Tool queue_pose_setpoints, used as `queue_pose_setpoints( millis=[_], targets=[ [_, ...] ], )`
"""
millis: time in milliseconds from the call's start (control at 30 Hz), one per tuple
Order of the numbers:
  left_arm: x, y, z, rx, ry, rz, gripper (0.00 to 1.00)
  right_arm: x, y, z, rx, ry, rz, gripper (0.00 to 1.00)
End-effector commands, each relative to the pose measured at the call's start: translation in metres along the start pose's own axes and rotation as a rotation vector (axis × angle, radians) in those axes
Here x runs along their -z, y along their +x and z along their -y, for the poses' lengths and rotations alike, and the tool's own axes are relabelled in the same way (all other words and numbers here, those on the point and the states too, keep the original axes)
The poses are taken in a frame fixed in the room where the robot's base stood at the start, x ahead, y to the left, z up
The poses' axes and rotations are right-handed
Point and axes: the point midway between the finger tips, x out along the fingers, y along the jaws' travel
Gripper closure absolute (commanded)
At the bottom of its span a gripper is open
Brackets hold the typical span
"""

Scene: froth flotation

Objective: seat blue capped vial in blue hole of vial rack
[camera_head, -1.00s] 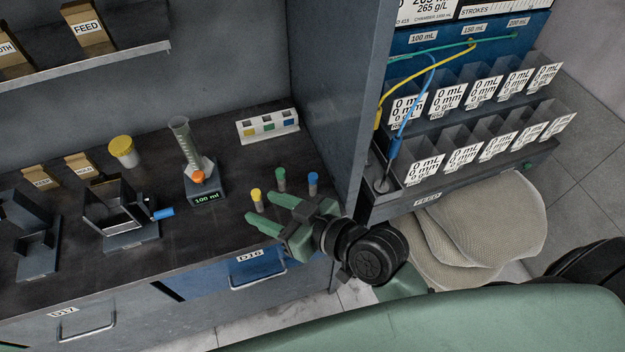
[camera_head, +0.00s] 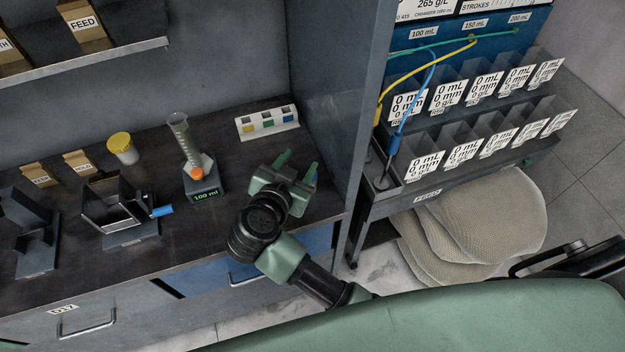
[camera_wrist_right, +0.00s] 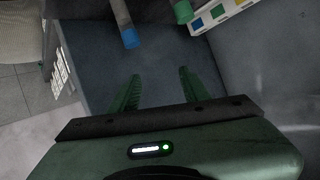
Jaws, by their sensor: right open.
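The blue capped vial (camera_wrist_right: 128,36) shows in the right wrist view, beyond the fingertips and nearer the left finger. In the head view it is mostly hidden by my right gripper (camera_head: 301,163), which is open over the right end of the bench. In the right wrist view the gripper (camera_wrist_right: 160,77) has nothing between its fingers. The white vial rack (camera_head: 276,130) stands behind it at the back of the bench, with yellow, green and blue marks. Part of the rack (camera_wrist_right: 207,18) shows at the top of the wrist view. My left gripper is out of view.
A green capped vial (camera_wrist_right: 183,11) stands near the blue one. A cabinet side wall (camera_head: 337,110) rises close on the right.

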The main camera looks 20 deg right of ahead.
Motion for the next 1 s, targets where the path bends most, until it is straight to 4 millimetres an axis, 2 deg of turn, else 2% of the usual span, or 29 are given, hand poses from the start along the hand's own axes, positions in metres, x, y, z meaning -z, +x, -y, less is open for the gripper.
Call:
queue_pose_setpoints(
  millis=[100,233,467,667,800,1000],
  targets=[
    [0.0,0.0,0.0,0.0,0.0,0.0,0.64,-0.028,-0.007,-0.012,-0.093,-0.1,0.113,0.53],
    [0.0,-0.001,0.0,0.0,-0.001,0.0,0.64,-0.04,-0.008,-0.02,-0.139,-0.154,0.17,0.53],
    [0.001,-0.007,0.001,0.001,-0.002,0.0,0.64,-0.044,0.015,-0.025,-0.147,-0.163,0.176,0.53],
    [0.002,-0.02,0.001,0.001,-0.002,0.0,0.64,-0.043,0.044,-0.03,-0.147,-0.162,0.173,0.53],
    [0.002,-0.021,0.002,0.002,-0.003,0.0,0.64,-0.049,0.06,-0.033,-0.145,-0.161,0.175,0.53],
    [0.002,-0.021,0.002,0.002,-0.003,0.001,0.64,-0.051,0.065,-0.034,-0.144,-0.157,0.178,0.53]
  ],
)
